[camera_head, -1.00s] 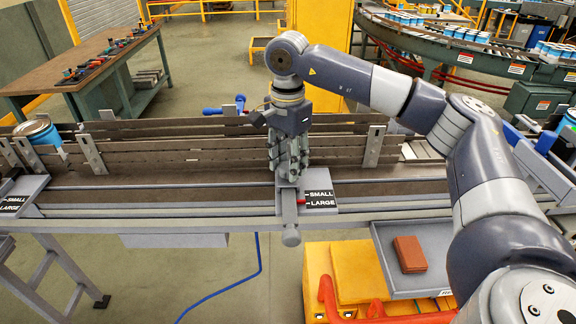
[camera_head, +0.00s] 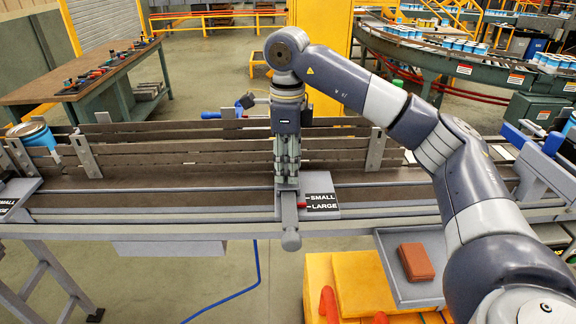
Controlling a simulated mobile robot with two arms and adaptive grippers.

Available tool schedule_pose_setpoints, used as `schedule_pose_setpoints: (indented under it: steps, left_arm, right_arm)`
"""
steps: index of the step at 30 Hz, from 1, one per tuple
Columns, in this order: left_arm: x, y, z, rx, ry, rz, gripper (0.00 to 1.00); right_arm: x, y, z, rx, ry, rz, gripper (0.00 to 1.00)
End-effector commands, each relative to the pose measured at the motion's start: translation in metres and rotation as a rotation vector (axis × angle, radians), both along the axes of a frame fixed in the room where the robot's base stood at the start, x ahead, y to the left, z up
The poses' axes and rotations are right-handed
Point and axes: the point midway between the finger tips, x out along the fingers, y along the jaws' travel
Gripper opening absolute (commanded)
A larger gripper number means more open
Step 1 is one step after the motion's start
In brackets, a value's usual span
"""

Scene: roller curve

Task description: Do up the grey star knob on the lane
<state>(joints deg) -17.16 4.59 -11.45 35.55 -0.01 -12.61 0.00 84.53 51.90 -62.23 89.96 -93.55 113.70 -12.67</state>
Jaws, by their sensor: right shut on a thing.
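My right gripper (camera_head: 287,180) points straight down over the lane (camera_head: 130,190) and is shut. Its fingertips meet the top of the grey slide bar (camera_head: 290,218), where the star knob is. The fingers cover the knob, so its shape and how far it is screwed in cannot be seen. The bar sticks out over the near rail, with a rounded end toward me. A small red pointer (camera_head: 301,206) sits at its right side, beside the LARGE line of the SMALL/LARGE plate (camera_head: 321,200). My left gripper is out of view.
Brown guide boards (camera_head: 200,157) with upright brackets run behind the gripper. A grey tray (camera_head: 390,262) with a reddish block (camera_head: 416,262) lies in front at the right, above a yellow unit (camera_head: 360,285).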

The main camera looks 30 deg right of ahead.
Motion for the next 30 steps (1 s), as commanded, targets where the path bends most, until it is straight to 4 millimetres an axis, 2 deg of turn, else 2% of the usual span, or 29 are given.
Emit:
schedule_pose_setpoints:
  steps: [3,30]
  left_arm:
    - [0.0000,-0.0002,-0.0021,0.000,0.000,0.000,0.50]
    - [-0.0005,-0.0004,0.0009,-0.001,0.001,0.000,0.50]
  right_arm:
    - [0.0024,-0.0006,0.0054,0.003,-0.016,-0.116,0.14]
    - [0.0032,-0.0015,0.0077,0.006,-0.018,-0.926,0.14]
